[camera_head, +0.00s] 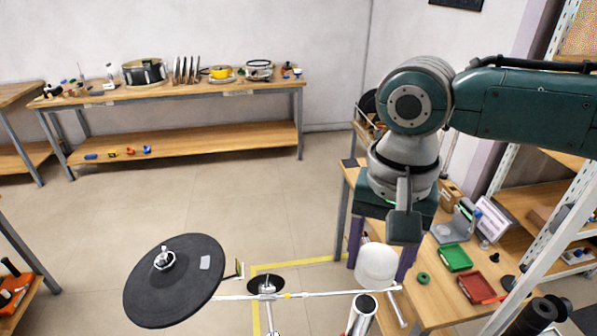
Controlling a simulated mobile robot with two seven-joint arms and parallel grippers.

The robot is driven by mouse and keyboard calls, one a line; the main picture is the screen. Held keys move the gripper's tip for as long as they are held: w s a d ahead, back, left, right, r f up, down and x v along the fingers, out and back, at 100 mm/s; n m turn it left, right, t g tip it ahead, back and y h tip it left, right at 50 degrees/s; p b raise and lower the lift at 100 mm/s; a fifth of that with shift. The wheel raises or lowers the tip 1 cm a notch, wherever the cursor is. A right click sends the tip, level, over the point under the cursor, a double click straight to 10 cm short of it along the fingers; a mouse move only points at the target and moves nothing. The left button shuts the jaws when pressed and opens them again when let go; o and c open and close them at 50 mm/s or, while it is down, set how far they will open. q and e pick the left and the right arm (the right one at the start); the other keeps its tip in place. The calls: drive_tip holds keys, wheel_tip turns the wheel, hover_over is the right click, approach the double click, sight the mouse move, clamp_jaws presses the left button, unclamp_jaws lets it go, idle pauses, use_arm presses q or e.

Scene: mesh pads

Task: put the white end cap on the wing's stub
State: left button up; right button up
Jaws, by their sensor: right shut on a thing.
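My right gripper (381,264) comes down from the upper right, with its two purple fingers pointing down. It is shut on the white end cap (377,267), a rounded white piece between the fingers. The wing (325,294) is a thin silver bar running across the lower middle, below the cap. A short silver tube (397,308) at the bar's right end looks like the stub. The cap appears just above and left of this tube; I cannot tell the exact gap. My left gripper is not in view.
A black round pad (175,280) is at the bar's left. An upright metal tube (364,306) stands near its right end. The right workbench (440,308) carries a green bin (455,258), a red bin (477,288) and a green ring (422,278). Open floor lies behind.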

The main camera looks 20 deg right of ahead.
sight(365, 304)
drive_tip(key=shift+r, duration=0.15)
drive_tip(key=shift+f, duration=0.3)
wheel_tip(365, 304, down, 9)
drive_tip(key=b, duration=0.5)
drive_tip(key=shift+r, duration=0.1)
drive_tip(key=shift+f, duration=0.35)
drive_tip(key=o, duration=1.4)
